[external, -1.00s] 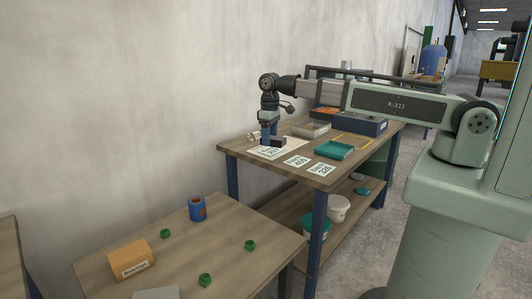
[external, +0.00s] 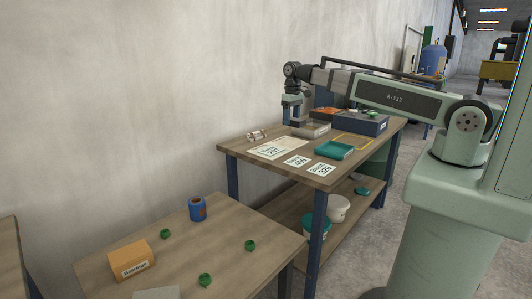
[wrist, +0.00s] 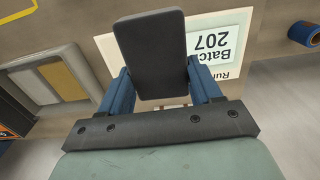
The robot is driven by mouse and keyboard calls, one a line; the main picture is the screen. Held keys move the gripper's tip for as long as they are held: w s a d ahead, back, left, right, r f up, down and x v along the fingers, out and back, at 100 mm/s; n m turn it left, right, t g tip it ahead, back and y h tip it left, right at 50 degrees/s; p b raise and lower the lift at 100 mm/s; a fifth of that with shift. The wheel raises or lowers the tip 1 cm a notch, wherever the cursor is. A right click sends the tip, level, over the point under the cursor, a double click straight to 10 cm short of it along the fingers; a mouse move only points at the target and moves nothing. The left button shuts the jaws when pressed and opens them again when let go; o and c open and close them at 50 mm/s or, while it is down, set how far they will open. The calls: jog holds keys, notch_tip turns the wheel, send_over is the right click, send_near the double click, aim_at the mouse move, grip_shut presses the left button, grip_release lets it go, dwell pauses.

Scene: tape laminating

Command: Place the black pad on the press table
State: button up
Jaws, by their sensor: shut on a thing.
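My gripper (external: 291,115) is above the back of the wooden workbench, close to the grey tray (external: 314,131). In the wrist view its blue fingers (wrist: 160,82) are shut on the black pad (wrist: 150,45), a dark rounded rectangle held between them. The pad is clear of the bench. In the external view the pad is small and hard to tell from the gripper. The sheet marked Batch 207 (external: 275,149) lies left of and nearer than the gripper; it also shows partly behind the pad in the wrist view (wrist: 222,42). I cannot tell which surface is the press table.
A clear roll (external: 257,135) lies at the bench's left. Two number cards (external: 297,160), a teal tray (external: 333,150) and a dark blue bin (external: 362,123) are also on the bench.

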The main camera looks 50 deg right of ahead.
jog(key=s+d+m, duration=0.1)
jog(key=d+m, duration=0.1)
jog(key=d, duration=1)
jog(key=m, duration=1.6)
send_over(356, 139)
notch_tip(356, 139, down, 2)
jog(key=shift+g, duration=0.3)
jog(key=shift+w+f, duration=0.2)
jog(key=shift+f, duration=4.25)
jog(key=o, duration=1.2)
jog(key=shift+f, duration=0.1)
jog(key=shift+c, duration=0.2)
